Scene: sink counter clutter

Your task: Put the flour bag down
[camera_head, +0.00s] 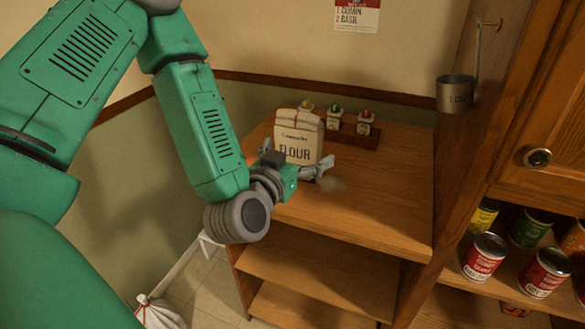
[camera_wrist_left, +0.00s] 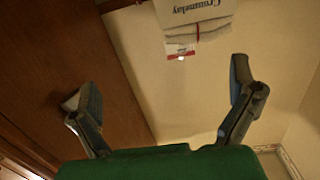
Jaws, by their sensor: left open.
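The flour bag (camera_head: 298,128), off-white with dark "FLOUR" lettering, stands upright on the wooden shelf unit's top (camera_head: 375,190). In the left wrist view, the bag (camera_wrist_left: 197,14) shows upside down at the top edge, with its folded top and a red tie; the rest is out of frame. My left gripper (camera_head: 297,165) is in front of the bag's lower part in the head view. Its two fingers are spread wide in the left wrist view (camera_wrist_left: 160,88), with nothing between them. The bag's lower part is partly hidden by the gripper. My right gripper is not in view.
A small rack (camera_head: 348,137) with several spice jars stands behind the bag. A metal cup (camera_head: 455,94) hangs on the cabinet side at right. Cans (camera_head: 484,257) fill the right shelves. The top's right and front parts are mostly clear.

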